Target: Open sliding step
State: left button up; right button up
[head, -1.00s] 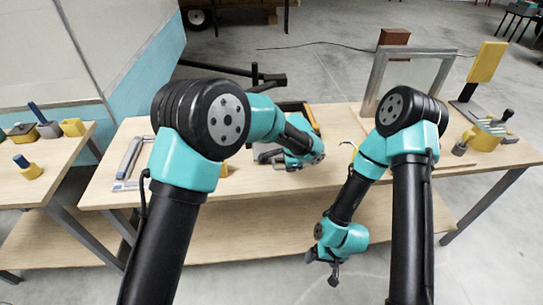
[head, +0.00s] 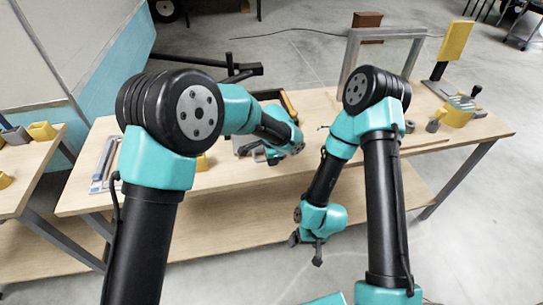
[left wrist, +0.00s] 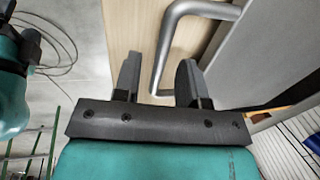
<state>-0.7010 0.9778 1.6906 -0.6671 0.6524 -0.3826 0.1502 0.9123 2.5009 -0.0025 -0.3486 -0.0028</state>
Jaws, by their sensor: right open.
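I cannot pick out a sliding step for certain in either view. The white-and-teal camper body (head: 75,60) stands at the upper left in the head view. In the left wrist view a bent grey tubular handle (left wrist: 167,45) lies just beyond my left gripper (left wrist: 158,75). Its two fingers are apart, and the handle's lower end shows between them; I cannot tell whether they touch. In the head view my left gripper (head: 258,151) is over the workbench, partly hidden. My right gripper (head: 305,250) hangs in front of the bench's front edge, open and empty.
The wooden workbench (head: 235,185) runs across the middle, with a lower shelf. On it are a grey frame (head: 104,165), an upright metal frame (head: 385,36) and a yellow-topped vise-like tool (head: 458,112). A second bench (head: 35,165) stands at the left. Open concrete floor lies beyond.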

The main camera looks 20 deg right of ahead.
pick_arm(q)
jog(key=s+r, duration=0.3)
jog(key=r, duration=1.4)
jog(key=shift+s, duration=0.2)
jog(key=shift+a, duration=0.1)
